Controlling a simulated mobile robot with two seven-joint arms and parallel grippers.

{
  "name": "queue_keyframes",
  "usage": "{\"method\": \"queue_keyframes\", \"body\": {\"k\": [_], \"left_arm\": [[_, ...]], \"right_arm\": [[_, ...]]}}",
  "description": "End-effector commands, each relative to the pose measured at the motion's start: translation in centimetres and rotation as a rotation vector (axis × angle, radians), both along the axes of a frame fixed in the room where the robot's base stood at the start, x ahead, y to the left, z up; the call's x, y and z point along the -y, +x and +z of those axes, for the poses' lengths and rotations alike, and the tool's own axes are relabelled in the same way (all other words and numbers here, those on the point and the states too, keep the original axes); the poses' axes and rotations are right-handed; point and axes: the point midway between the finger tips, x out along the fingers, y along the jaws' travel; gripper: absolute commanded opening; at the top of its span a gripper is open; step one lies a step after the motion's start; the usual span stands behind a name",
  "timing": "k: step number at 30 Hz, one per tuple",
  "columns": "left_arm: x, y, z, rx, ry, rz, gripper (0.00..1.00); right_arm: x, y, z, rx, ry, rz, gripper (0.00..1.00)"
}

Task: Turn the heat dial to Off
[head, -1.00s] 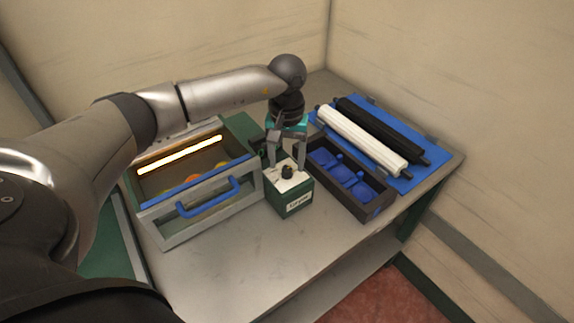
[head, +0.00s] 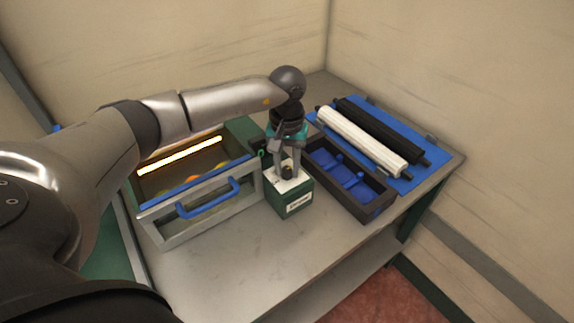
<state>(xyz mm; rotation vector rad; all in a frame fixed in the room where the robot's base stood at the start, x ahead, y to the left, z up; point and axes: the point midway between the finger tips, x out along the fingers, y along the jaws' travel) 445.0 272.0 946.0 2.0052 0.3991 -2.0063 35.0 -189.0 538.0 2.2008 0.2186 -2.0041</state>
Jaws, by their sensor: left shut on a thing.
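The heat dial (head: 287,172) is a small dark knob on the pale top of a green box (head: 290,203) with a white label on its front. My left gripper (head: 286,170) comes down from above, and its fingers are shut on the dial, one on each side. The fingers partly hide the knob, and its pointer and the markings on the box top are too small to read. My right gripper is not in view.
Left of the box is a heater case (head: 200,222) with a blue handle, a glowing bar and orange items inside. On the right are a dark tray (head: 378,203) with blue compartments and a blue mat (head: 419,181) bearing white and black rollers. The front table is clear.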

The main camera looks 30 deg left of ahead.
Motion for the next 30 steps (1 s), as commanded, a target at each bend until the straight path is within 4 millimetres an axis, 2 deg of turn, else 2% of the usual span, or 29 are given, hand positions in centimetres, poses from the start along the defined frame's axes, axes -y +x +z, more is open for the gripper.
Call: {"method": "queue_keyframes", "body": {"k": [1,3,17,23,30], "left_arm": [[-0.03,0.01,0.03,0.000,0.000,0.000,0.08],[-0.04,0.01,0.04,0.001,0.000,0.001,0.00],[-0.06,0.04,0.07,0.001,0.000,0.033,0.00],[-0.06,0.09,0.09,0.002,0.000,0.133,0.00],[-0.11,0.07,0.07,0.003,0.001,0.337,0.00]], "right_arm": [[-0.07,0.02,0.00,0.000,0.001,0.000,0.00],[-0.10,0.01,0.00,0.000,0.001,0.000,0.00],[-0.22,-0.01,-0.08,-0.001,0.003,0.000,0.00],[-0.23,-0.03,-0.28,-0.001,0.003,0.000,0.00],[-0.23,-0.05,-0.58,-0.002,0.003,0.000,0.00]]}}
